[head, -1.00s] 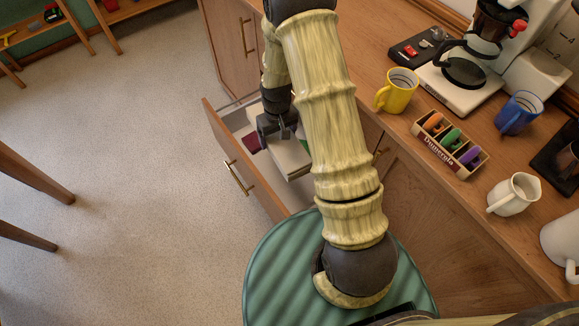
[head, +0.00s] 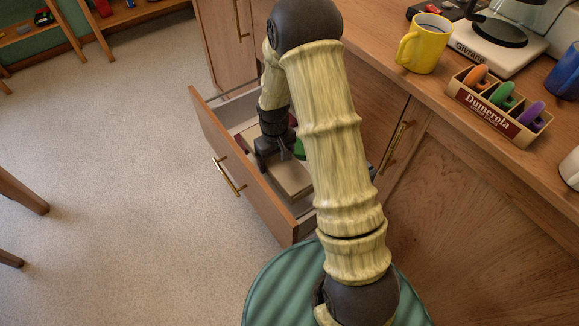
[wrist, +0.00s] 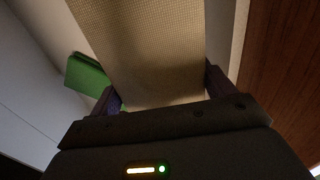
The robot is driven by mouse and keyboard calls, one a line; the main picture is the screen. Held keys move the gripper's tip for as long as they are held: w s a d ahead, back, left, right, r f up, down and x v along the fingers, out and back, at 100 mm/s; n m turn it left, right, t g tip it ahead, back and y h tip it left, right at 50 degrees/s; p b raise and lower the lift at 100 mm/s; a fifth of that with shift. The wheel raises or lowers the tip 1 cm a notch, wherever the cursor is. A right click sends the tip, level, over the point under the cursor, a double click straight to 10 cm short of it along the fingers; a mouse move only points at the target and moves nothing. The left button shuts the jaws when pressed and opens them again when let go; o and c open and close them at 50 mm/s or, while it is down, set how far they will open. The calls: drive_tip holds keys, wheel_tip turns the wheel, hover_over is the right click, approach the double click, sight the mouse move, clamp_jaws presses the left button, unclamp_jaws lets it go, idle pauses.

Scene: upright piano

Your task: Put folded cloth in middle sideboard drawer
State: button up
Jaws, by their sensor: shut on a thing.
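The folded cloth (wrist: 150,45) is a flat, beige, woven-looking slab in the wrist view. My gripper (wrist: 163,92) is shut on it, with a dark finger at each side of its near end. In the head view the cloth (head: 290,180) is a pale slab inside the open drawer (head: 240,175), below my gripper (head: 280,155). The drawer has a wooden front with a brass handle and pale inner walls. My arm hides part of the drawer's right side. I cannot tell whether the cloth touches the drawer floor.
A green object (wrist: 88,72) lies left of the cloth in the drawer. A closed door (head: 400,140) is right of my arm.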

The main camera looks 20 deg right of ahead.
idle(0.3)
drive_tip(key=shift+f+b, duration=1.25)
drive_tip(key=shift+f, duration=1.9)
drive_tip(key=shift+f, duration=0.1)
drive_tip(key=shift+f+b, duration=0.85)
drive_tip(key=shift+f, duration=0.9)
drive_tip(key=shift+f, duration=0.15)
drive_tip(key=o, duration=1.3)
